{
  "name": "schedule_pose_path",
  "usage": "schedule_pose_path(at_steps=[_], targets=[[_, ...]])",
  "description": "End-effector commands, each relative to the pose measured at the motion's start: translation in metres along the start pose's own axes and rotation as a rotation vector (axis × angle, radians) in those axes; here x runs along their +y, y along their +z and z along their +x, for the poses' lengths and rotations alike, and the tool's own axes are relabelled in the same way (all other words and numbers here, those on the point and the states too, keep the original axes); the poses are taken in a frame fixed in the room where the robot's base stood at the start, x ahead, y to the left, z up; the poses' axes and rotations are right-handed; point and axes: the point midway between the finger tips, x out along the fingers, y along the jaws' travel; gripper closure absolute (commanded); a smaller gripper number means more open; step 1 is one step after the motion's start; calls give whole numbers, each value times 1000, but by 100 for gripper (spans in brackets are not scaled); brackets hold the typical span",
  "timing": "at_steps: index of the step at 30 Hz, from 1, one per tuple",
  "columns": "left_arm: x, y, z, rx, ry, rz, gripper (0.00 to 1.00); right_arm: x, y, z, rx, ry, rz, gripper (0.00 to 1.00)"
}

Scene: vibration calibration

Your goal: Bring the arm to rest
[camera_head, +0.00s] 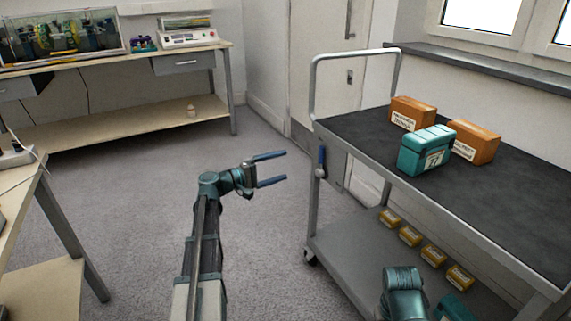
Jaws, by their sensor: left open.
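My left gripper (271,169) is at the end of the arm that comes up from the bottom, left of the middle. Its two blue fingers are spread apart and point right, with nothing between them. It is over the open floor, left of the cart and apart from it. A teal part of my right arm (403,293) shows at the bottom right, in front of the cart's lower shelf. I cannot make out the right gripper's fingers.
A grey cart (500,215) stands at right. A teal box (426,151) and orange boxes (412,113) (474,142) are on top; several small yellow boxes (433,255) are below. A workbench (120,58) stands at back left, another table (20,190) at left. Grey floor (140,190) between is clear.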

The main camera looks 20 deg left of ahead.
Motion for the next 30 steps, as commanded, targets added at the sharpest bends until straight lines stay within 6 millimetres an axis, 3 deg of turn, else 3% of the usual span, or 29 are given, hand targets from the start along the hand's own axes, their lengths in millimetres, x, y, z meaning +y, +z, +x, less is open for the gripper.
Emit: schedule_pose_path(at_steps=[6,8,10,14,15,19,21,24,27,30], targets=[[-1,4,3,-6,-7,2,0,0,0,-1,0,0,0,50],[-4,14,9,-25,-28,10,0,0,0,-2,0,0,0,50],[-13,37,24,-69,-80,29,0,0,0,-5,0,0,0,50],[-44,110,58,-208,-247,98,0,1,1,-13,0,0,-1,50],[-55,136,67,-261,-311,128,0,2,1,-16,0,1,-1,50],[-95,222,80,-438,-530,244,0,3,2,-25,0,1,-2,50],[-116,270,77,-541,-661,324,0,3,2,-31,-1,1,-3,50],[-142,326,61,-677,-847,453,0,4,2,-38,-1,1,-4,50],[-159,365,38,-784,-1015,584,0,5,3,-45,-1,2,-4,50],[-167,388,16,-858,-1151,700,0,5,3,-50,-1,2,-5,50]])
